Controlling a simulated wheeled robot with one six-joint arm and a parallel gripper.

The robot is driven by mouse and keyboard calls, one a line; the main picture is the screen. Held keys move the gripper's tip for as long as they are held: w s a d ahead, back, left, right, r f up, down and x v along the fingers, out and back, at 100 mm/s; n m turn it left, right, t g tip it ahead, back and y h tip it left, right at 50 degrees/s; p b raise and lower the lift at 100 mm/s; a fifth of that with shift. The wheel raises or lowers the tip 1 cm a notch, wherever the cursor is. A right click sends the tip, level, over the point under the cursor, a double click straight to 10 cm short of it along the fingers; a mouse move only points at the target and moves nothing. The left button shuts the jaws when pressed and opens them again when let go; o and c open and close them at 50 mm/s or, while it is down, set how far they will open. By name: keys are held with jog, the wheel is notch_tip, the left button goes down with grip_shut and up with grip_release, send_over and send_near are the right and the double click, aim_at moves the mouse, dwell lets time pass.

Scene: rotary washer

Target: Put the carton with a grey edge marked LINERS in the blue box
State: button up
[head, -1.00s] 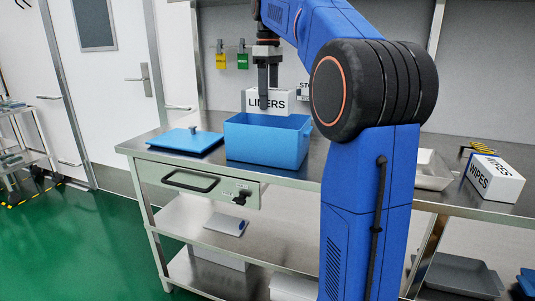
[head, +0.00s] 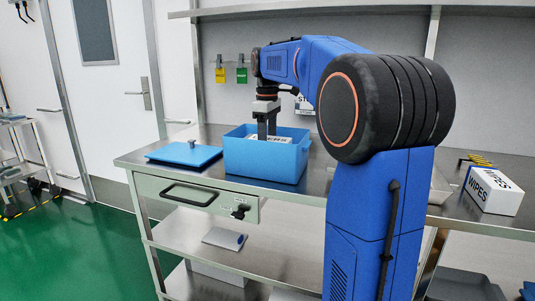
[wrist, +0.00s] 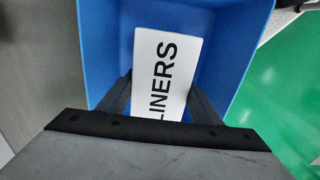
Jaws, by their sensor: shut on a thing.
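The white carton marked LINERS (head: 280,138) is inside the open blue box (head: 262,163), mostly hidden by its front wall. In the wrist view the carton (wrist: 166,62) lies between my fingers, with the blue walls around it; its grey edge cannot be made out. My gripper (head: 267,134) points down into the box and is shut on the carton. Whether the carton touches the box floor is hidden. The blue box (wrist: 106,50) also shows in the wrist view.
A blue lid with a knob (head: 184,154) lies on the steel bench left of the box. A white carton marked WIPES (head: 492,190) and a metal tray (head: 440,187) are to the right. The bench has a drawer (head: 195,197) below the lid.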

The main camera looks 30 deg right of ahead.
jog(key=shift+f, duration=1.35)
jog(key=o, duration=1.3)
jog(key=shift+f, duration=0.1)
jog(key=shift+c, duration=0.2)
notch_tip(320, 180, up, 12)
jog(key=shift+r, duration=0.1)
